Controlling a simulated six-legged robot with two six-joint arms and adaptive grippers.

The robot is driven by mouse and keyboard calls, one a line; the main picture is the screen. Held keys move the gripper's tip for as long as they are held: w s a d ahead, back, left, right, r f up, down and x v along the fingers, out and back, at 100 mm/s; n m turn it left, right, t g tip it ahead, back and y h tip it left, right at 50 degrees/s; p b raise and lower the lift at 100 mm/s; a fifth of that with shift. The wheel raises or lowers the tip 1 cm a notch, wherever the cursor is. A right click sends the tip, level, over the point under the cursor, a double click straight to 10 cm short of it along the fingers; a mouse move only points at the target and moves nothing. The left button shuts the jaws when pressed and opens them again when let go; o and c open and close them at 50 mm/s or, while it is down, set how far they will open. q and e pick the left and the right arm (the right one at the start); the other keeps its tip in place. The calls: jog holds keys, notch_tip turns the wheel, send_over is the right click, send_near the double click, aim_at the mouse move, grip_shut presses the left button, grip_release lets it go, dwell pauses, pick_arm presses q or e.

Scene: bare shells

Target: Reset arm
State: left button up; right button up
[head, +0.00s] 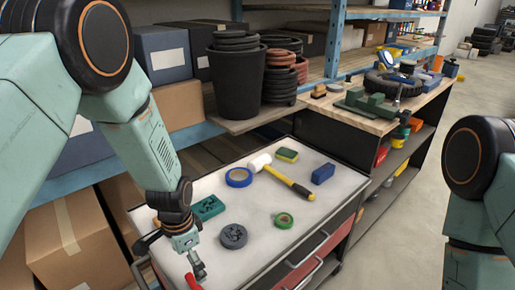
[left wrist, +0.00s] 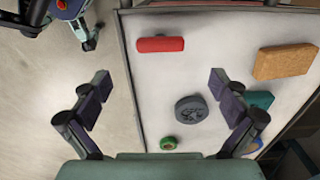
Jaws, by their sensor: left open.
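My left gripper (head: 198,268) hangs over the near end of a white-topped tool cart (head: 255,235). In the left wrist view my left gripper (left wrist: 160,88) has its fingers spread wide with nothing between them. Below it lie a dark grey disc (left wrist: 191,109), a red object (left wrist: 160,44), a green tape roll (left wrist: 168,143), a teal block (left wrist: 258,102) and a brown block (left wrist: 286,61). What seems to be the end of my right arm (left wrist: 89,42) shows small at the top left of that view. Its jaws are too small to judge. In the head view my right gripper is hidden below the picture.
The cart also holds blue tape (head: 239,177), a hammer (head: 290,182), a sponge (head: 287,155) and a blue block (head: 323,173). Behind stand shelves with boxes and a black bucket (head: 236,82). A workbench (head: 360,118) stands at the back right.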

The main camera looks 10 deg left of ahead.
aim_at(194, 282)
pick_arm(q)
notch_tip(194, 282, down, 9)
jog(key=shift+f, duration=0.1)
dwell(0.3)
